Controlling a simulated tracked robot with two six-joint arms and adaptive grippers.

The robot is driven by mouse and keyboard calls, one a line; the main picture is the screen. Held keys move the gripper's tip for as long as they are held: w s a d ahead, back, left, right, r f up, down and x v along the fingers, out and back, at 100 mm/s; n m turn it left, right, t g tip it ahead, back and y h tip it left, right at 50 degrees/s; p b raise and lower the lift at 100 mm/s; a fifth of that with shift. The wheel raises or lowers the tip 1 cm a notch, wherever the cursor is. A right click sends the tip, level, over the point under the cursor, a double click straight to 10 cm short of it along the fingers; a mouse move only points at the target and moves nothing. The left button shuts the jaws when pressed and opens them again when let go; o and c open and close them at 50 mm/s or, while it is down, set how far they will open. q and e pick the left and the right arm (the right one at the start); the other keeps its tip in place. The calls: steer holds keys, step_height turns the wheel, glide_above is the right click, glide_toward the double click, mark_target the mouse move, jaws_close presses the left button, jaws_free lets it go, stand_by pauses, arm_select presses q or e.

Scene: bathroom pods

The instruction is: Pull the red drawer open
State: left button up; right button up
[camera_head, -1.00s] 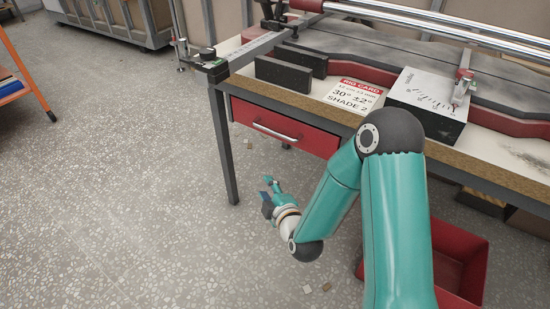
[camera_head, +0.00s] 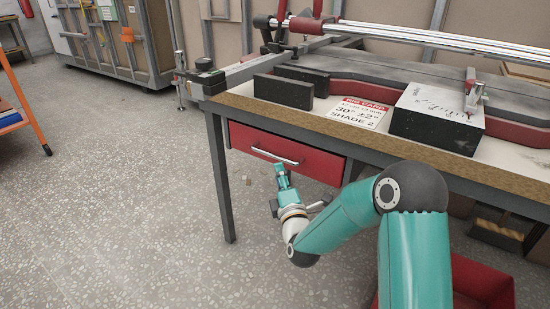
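The red drawer (camera_head: 318,164) sits under the left part of the workbench, its front about in line with the bench frame, so it looks shut. Its pale bar handle (camera_head: 275,156) runs across the front. My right gripper (camera_head: 281,172) is just below the handle in the head view, with its teal end pointing up at it. I see a small visual gap between them and cannot tell the depth or any contact. The finger opening is too small and turned away to judge. My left gripper is out of view.
The workbench (camera_head: 240,103) carries dark blocks (camera_head: 284,91), a sign card (camera_head: 357,110) and a black block with a white top (camera_head: 436,118). A bench leg (camera_head: 221,178) stands left of the drawer. A red bin (camera_head: 482,284) is at lower right. Floor on the left is clear.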

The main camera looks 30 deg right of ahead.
mark_target(274, 156)
steer(key=b+x, duration=0.1)
steer(key=x, duration=0.7)
steer(key=shift+w, duration=0.2)
jaws_close()
